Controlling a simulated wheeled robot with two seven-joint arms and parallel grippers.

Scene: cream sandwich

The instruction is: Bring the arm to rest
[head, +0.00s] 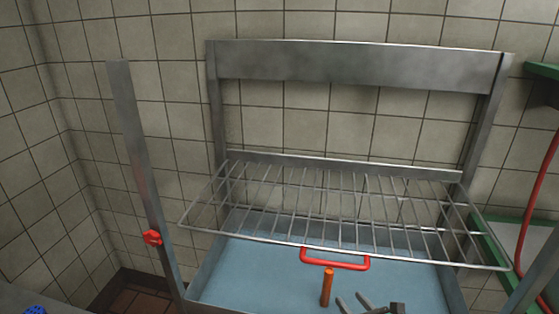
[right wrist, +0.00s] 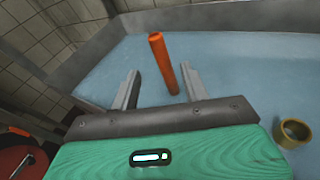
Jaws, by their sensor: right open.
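My right gripper (head: 355,300) shows at the bottom of the head view, only its fingers and a dark part beside them. In the right wrist view its two grey fingers (right wrist: 160,86) are spread apart and open. An orange cylinder (head: 327,288) stands just left of the fingers in the head view. In the right wrist view the orange cylinder (right wrist: 163,62) appears between and beyond the fingertips; I cannot tell whether it touches them. Nothing is clearly gripped. My left gripper is not in view.
A wire rack (head: 330,205) spans above a light blue surface (head: 240,270), within a metal frame (head: 350,65). A red handle (head: 335,266) is at the rack's front edge. A brass-coloured ring-shaped cup (right wrist: 293,133) is at the right wrist view's right. A tiled wall stands behind.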

